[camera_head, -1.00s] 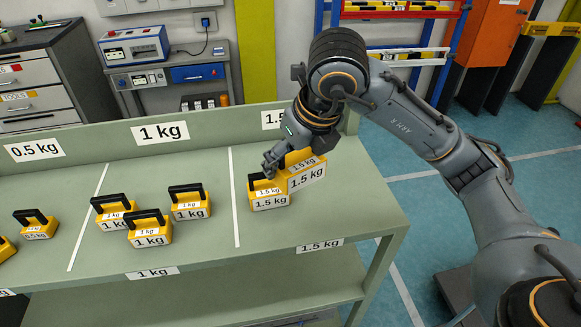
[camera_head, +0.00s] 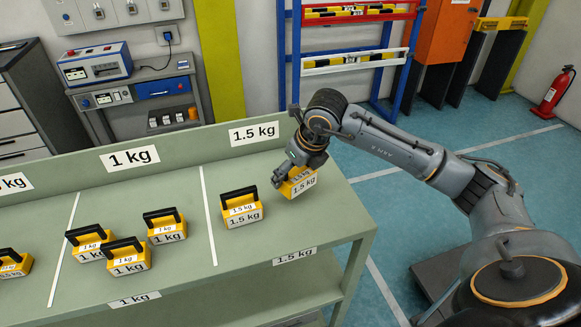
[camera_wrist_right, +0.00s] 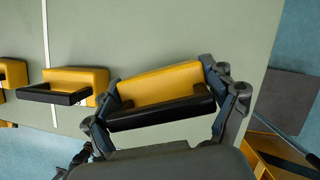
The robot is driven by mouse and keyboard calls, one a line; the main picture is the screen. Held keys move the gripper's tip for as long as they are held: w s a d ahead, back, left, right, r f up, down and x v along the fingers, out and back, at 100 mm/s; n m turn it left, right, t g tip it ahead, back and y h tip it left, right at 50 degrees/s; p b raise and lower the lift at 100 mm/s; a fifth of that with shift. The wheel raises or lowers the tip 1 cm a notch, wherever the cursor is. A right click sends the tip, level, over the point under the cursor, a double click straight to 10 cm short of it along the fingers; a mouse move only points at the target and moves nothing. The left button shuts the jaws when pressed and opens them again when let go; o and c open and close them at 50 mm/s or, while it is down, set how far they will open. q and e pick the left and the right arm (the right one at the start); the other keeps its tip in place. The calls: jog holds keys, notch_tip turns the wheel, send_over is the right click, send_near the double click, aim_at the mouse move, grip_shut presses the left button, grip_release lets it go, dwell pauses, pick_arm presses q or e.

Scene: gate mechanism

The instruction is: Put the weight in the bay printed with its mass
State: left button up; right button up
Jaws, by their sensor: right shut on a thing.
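My right gripper (camera_head: 285,177) is shut on a yellow weight (camera_head: 298,183) labelled 1.5 kg, at the right part of the 1.5 kg bay (camera_head: 262,246). In the right wrist view the fingers (camera_wrist_right: 165,105) are around the black handle of this weight (camera_wrist_right: 160,83). I cannot tell whether it touches the shelf. Another 1.5 kg weight (camera_head: 241,209) stands upright in the same bay, to the left of the held one and apart from it. It also shows in the right wrist view (camera_wrist_right: 82,78). My left gripper is not in view.
Several 1 kg weights (camera_head: 166,228) stand in the 1 kg bay (camera_head: 185,268), left of a white divider line (camera_head: 208,215). A 0.5 kg weight (camera_head: 14,266) stands further left. A raised back panel (camera_head: 200,148) carries mass labels. The right front shelf corner is clear.

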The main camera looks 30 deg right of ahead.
aim_at(294, 181)
jog(key=shift+w+d+f+p, duration=0.15)
jog(key=shift+d+f+p, duration=0.05)
jog(key=shift+f+p, duration=0.7)
jog(key=shift+f, duration=0.7)
jog(key=o, duration=1.7)
jog(key=shift+f, duration=0.2)
jog(key=shift+s, duration=0.2)
jog(key=shift+w, duration=0.1)
